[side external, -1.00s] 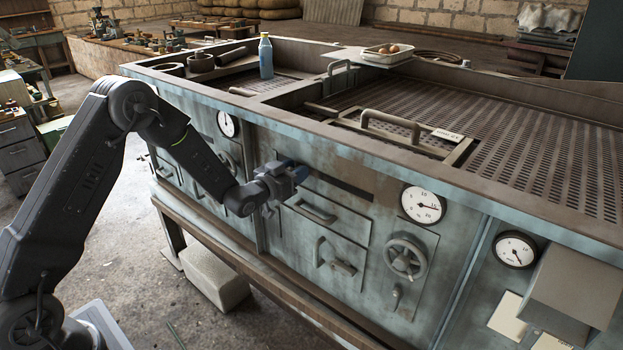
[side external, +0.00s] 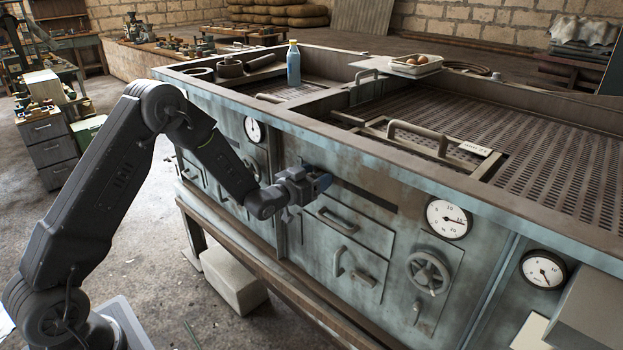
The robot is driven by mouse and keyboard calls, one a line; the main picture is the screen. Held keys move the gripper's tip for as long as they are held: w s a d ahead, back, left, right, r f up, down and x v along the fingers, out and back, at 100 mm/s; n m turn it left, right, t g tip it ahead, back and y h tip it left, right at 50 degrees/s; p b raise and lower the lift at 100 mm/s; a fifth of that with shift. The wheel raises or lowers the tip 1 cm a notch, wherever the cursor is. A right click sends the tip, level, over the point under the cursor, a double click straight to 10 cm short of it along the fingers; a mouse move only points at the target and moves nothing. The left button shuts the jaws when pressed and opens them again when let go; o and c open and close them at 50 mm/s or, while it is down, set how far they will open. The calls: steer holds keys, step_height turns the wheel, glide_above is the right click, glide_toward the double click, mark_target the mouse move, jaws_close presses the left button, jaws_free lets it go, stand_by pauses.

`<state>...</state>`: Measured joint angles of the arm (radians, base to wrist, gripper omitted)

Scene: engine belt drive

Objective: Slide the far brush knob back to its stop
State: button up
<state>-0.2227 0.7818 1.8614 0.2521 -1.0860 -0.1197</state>
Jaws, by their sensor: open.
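My gripper (side external: 318,183), a dark wrist with blue-grey jaws, is open in front of the cabinet's upper front panel. It is at the left end of a dark horizontal slot (side external: 364,196) below the top rim. I cannot make out a brush knob; the jaws cover that end of the slot, and any knob there would be hidden. I cannot tell whether the jaws touch the panel.
Below are drawers with a bar handle (side external: 337,221), a lever handle (side external: 339,262) and a handwheel (side external: 429,272). Round gauges (side external: 448,219) sit to the right.

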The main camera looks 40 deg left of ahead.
steer(key=s, duration=1.3)
steer(key=shift+s, duration=0.4)
steer(key=w, duration=1.2)
steer(key=shift+c, duration=0.3)
